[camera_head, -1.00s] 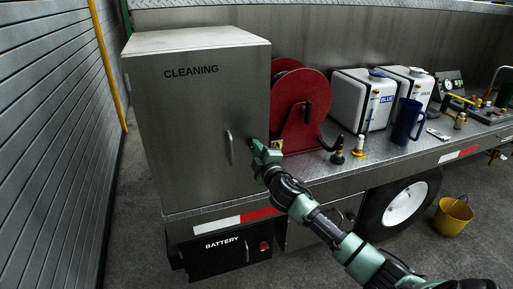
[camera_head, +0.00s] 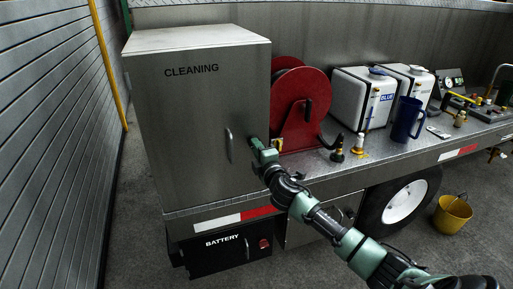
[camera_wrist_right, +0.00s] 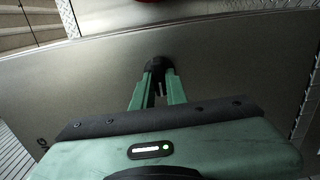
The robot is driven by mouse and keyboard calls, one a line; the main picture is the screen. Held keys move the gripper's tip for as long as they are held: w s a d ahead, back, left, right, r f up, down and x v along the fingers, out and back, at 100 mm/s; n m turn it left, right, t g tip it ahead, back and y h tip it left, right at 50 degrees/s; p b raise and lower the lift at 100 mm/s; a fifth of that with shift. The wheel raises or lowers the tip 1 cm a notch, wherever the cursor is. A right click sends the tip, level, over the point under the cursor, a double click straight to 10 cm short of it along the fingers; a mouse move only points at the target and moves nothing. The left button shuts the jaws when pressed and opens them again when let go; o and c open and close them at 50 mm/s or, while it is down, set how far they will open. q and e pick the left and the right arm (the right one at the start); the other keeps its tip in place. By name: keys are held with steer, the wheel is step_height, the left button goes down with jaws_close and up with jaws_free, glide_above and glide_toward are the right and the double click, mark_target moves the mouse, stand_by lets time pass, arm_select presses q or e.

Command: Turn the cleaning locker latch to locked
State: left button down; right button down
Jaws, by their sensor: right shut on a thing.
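The cleaning locker (camera_head: 185,120) is a grey metal cabinet marked CLEANING at the left end of the truck deck. Its door is shut, with a vertical handle (camera_head: 229,146) near the right side. My right gripper (camera_head: 256,146) is at the door's right edge, just right of the handle. In the right wrist view its green fingers (camera_wrist_right: 158,88) are shut on a small dark latch knob (camera_wrist_right: 157,65) on the door face. The fingers hide most of the latch in the head view, and I cannot tell its exact angle. My left gripper is not in view.
A red hose reel (camera_head: 303,105) stands close to the right of the locker. White containers (camera_head: 362,98), a blue jug (camera_head: 408,118) and small fittings (camera_head: 338,148) stand on the deck. A battery box (camera_head: 215,254) is below the locker. A yellow bucket (camera_head: 453,215) is on the floor.

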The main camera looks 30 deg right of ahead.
steer(key=c, duration=1.4)
jaws_free()
steer(key=shift+c, duration=0.2)
steer(key=b+v, duration=0.2)
steer(key=v, duration=0.5)
steer(key=shift+s, duration=0.4)
steer(key=shift+a+f, duration=0.1)
